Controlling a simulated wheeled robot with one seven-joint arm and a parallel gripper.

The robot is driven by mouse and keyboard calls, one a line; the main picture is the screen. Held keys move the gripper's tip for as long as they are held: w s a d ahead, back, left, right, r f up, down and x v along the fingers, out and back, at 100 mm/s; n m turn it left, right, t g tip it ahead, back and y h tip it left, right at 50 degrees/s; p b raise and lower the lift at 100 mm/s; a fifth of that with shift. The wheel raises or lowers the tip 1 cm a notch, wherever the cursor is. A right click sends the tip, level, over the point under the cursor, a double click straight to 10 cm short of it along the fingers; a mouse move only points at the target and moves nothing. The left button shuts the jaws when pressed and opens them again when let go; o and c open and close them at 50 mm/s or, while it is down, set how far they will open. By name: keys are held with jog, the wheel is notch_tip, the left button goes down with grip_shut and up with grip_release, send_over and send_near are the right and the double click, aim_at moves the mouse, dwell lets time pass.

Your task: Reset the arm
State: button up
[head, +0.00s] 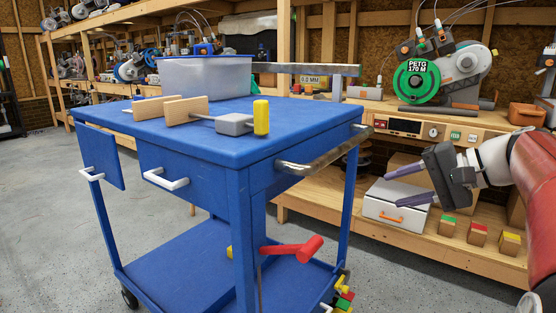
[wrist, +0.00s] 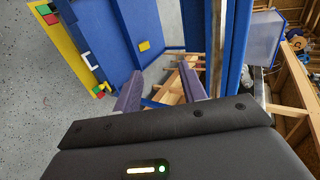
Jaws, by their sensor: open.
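My gripper (head: 380,186) is at the right of the head view, at the end of my red and white arm. Its two purple-grey fingers point left, spread apart with nothing between them. It is in the air to the right of the blue cart (head: 215,150), in front of the wooden shelf. In the wrist view the two fingers (wrist: 160,78) also stand apart and empty, with the blue cart (wrist: 105,40) filling much of the upper left.
On the cart are a clear bin (head: 205,78), wooden blocks (head: 186,110) and a grey tool with a yellow end (head: 261,117). A metal handle (head: 325,153) juts toward my gripper. A white drawer box (head: 397,203) and several small blocks (head: 478,233) sit on the lower shelf behind.

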jog(key=s+a+f+n+g+h+p, duration=0.25)
jog(key=s+a+f+h, duration=0.25)
jog(key=s+a+f, duration=0.55)
jog(key=s+d+f+n+t+h, duration=0.1)
jog(key=s+f+n+h, duration=0.3)
jog(key=s, duration=0.6)
notch_tip(320, 180, down, 2)
jog(key=shift+s+d+n+h, duration=0.3)
jog(key=shift+s+d+n, duration=0.05)
jog(key=shift+d, duration=0.05)
